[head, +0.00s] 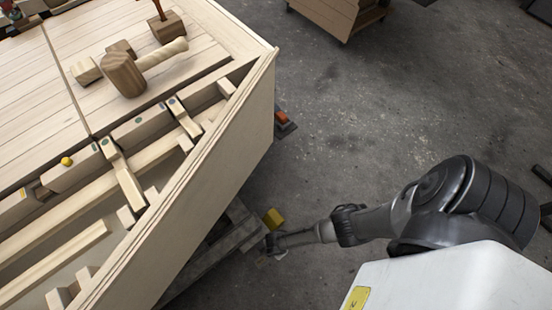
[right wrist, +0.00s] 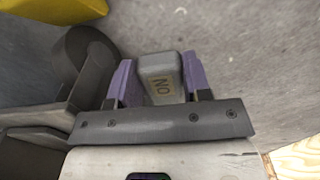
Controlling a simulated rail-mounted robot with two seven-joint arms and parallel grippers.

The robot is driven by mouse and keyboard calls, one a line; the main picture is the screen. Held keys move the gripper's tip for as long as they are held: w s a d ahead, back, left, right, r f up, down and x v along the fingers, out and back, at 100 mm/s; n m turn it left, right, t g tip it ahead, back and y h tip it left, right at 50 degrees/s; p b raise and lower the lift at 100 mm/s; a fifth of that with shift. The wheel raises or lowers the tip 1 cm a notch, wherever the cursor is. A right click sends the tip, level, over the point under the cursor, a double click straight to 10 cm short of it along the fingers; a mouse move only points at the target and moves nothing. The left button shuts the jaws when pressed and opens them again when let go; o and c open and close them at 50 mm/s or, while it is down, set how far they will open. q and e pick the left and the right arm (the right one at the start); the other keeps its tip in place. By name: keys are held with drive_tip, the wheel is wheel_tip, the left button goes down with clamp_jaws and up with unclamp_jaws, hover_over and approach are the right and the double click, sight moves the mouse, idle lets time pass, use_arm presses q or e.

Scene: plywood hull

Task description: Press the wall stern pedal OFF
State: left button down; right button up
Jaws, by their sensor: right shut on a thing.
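A grey block (right wrist: 168,66) with a yellowish label that reads ON, upside down in the picture, sits between the purple fingertips in the right wrist view. It looks like a pedal, but I cannot tell for sure that it is the wall stern pedal. My right gripper (right wrist: 158,76) is shut on this block. In the head view my right gripper (head: 268,249) is low beside the hull's outer wall, and the block is too small to make out there. My left gripper is not in view.
A yellow object (head: 273,218) is close to my right gripper, and yellow shows in the wrist view (right wrist: 50,10). A red-orange and dark item (head: 284,122) is by the plywood hull (head: 215,150). A mallet (head: 128,76) lies on deck. Grey floor (head: 370,110) is open on the right.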

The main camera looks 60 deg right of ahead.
drive_tip(key=shift+a+r+h, duration=0.2)
drive_tip(key=shift+r+h, duration=0.1)
drive_tip(key=shift+h, duration=0.3)
drive_tip(key=shift+w, duration=0.1)
drive_tip(key=o, duration=0.9)
drive_tip(key=shift+r, duration=0.1)
